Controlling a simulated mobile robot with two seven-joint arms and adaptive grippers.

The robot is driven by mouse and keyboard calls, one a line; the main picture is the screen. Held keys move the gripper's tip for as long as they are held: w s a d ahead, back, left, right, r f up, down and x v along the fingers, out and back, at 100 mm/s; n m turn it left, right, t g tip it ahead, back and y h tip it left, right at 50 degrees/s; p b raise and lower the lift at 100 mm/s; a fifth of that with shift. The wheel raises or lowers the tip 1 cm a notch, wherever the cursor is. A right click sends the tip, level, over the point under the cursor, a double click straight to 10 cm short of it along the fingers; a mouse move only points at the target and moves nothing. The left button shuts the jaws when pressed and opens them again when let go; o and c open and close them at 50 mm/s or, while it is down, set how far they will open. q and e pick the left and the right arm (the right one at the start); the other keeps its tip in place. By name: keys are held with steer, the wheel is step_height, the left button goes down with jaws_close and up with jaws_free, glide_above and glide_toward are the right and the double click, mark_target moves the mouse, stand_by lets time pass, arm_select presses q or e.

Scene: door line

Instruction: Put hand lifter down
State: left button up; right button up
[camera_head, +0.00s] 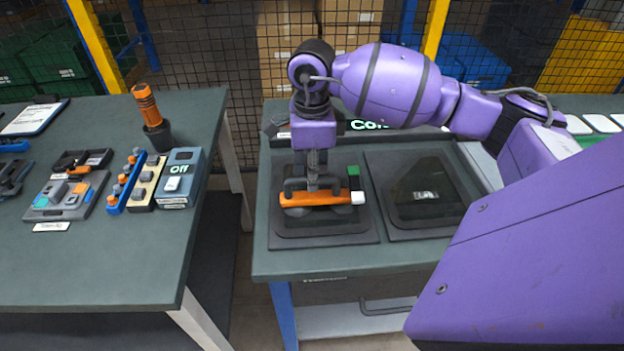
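The hand lifter (320,198) shows as an orange bar with round grey parts below it. It is low over the left dark square pad (345,232), and I cannot tell whether it touches the surface there. My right gripper (313,188) points down right at the bar, its grey fingers overlapping it in the picture. Whether the fingers are closed on the bar is too small to tell. A small green and white piece (355,184) shows at the bar's right end. My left gripper is out of view.
A second dark pad with a glassy panel (425,192) lies to the right. A left table (110,265) carries an orange-handled tool (147,105), a blue box marked Off (180,180) and several small parts. A gap separates the tables. A mesh fence stands behind.

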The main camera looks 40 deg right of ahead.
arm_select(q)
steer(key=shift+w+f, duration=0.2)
arm_select(e)
step_height(320, 180, up, 10)
steer(key=shift+f, duration=0.25)
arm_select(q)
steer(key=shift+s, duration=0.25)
